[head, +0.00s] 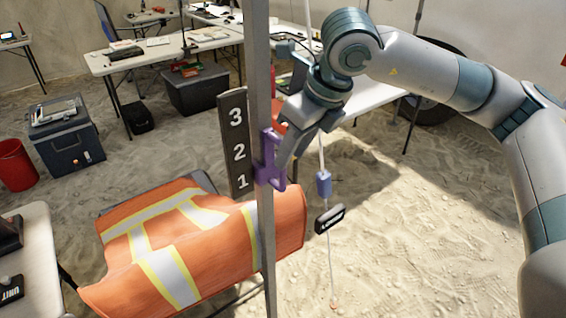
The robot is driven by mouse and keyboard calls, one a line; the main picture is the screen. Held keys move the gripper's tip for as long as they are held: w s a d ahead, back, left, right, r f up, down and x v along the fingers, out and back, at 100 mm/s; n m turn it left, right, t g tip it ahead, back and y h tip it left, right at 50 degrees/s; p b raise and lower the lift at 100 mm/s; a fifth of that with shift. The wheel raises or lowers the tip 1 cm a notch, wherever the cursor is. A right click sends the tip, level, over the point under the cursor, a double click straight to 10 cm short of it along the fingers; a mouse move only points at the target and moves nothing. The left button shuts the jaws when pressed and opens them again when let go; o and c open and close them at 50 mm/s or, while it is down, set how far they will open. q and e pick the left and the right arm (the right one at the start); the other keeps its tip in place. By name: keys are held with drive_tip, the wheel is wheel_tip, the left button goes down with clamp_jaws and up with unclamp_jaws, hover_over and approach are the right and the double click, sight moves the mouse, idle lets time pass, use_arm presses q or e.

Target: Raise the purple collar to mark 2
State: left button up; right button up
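The purple collar (268,172) sits around the upright metal post (259,70). A dark plate (234,115) beside the post carries the white marks 3, 2 and 1 from top to bottom. The collar's body is level with the stretch between mark 2 (239,152) and mark 1 (242,182), and its bracket reaches higher, a little above mark 2. My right gripper (284,162) comes down from the upper right, its fingers close together on the collar's handle at the right of the post. The fingers partly hide the handle. My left gripper is out of view.
An orange vest (165,250) with reflective bands lies behind the post's lower part. A blue block (323,184) and a black tag (330,219) hang on a line right of the post. Tables, a cooler (68,135) and a red bin (16,165) stand farther left.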

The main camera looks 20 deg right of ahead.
drive_tip(key=p, duration=0.2)
hover_over(283, 186)
drive_tip(key=f, duration=0.4)
drive_tip(key=shift+w+d+f, duration=0.2)
drive_tip(key=shift+d+f, duration=0.05)
drive_tip(key=shift+f, duration=0.1)
drive_tip(key=shift+w+a+f, duration=0.15)
drive_tip(key=shift+w+f, duration=0.05)
drive_tip(key=shift+f, duration=0.45)
clamp_jaws()
